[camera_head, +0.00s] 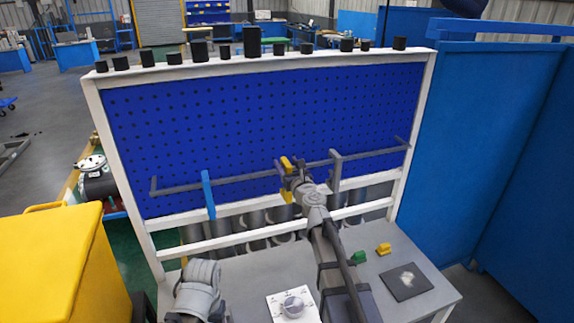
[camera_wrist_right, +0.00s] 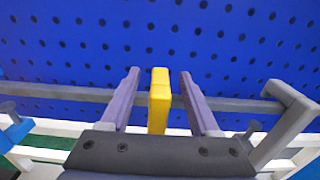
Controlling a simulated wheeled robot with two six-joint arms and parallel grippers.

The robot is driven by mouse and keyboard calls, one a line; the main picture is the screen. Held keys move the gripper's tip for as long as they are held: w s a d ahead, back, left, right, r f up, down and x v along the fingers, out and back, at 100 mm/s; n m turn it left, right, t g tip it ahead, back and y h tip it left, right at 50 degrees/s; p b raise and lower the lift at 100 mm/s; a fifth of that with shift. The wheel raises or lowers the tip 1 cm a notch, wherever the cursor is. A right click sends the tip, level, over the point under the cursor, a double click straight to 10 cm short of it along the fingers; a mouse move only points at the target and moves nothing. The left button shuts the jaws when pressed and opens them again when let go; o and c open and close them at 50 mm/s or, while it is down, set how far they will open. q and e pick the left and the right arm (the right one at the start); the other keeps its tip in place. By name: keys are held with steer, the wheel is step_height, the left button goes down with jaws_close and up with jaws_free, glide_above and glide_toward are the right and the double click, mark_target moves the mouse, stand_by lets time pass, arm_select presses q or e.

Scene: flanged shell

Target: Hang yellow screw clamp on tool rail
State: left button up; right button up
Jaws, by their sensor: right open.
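The yellow screw clamp (camera_head: 286,163) is at the grey tool rail (camera_head: 240,180) in front of the blue pegboard. In the right wrist view the yellow clamp (camera_wrist_right: 159,100) stands upright across the rail (camera_wrist_right: 60,93), its top above the rail. My right gripper (camera_head: 291,172) is open around it. In the wrist view its two fingers (camera_wrist_right: 158,90) stand on either side of the clamp with a gap to each. Whether the clamp's hook bears on the rail is hidden. My left arm shows at the bottom left; its fingers are not visible.
A blue clamp (camera_head: 208,195) hangs left on the rail and a grey one (camera_head: 335,170) close to the right. The table holds a dial box (camera_head: 292,305), a green piece (camera_head: 358,258), a small yellow piece (camera_head: 384,249) and a dark plate (camera_head: 405,284).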

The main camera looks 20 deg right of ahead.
steer(key=s, duration=0.8)
steer(key=shift+d, duration=0.15)
steer(key=shift+w+a+f, duration=0.1)
steer(key=shift+a, duration=0.1)
steer(key=s+a+f+n+g+y+b, duration=0.4)
steer(key=a+f+n, duration=0.5)
steer(key=a+n, duration=0.2)
steer(key=s+a+f+n+g+y+b, duration=0.4)
steer(key=s+a+f+n+g, duration=0.1)
steer(key=a+f+n, duration=0.5)
steer(key=s+a+f+n+g+h+b, duration=0.4)
steer(key=s+f+n+g+b, duration=0.15)
steer(key=s+f+n, duration=0.65)
steer(key=s+d+f+n+g+h+b, duration=0.3)
steer(key=s+d+f+n+g+h, duration=0.1)
steer(key=s+d+f+n+h, duration=0.2)
steer(key=shift+s+f, duration=0.55)
steer(key=shift+s, duration=0.25)
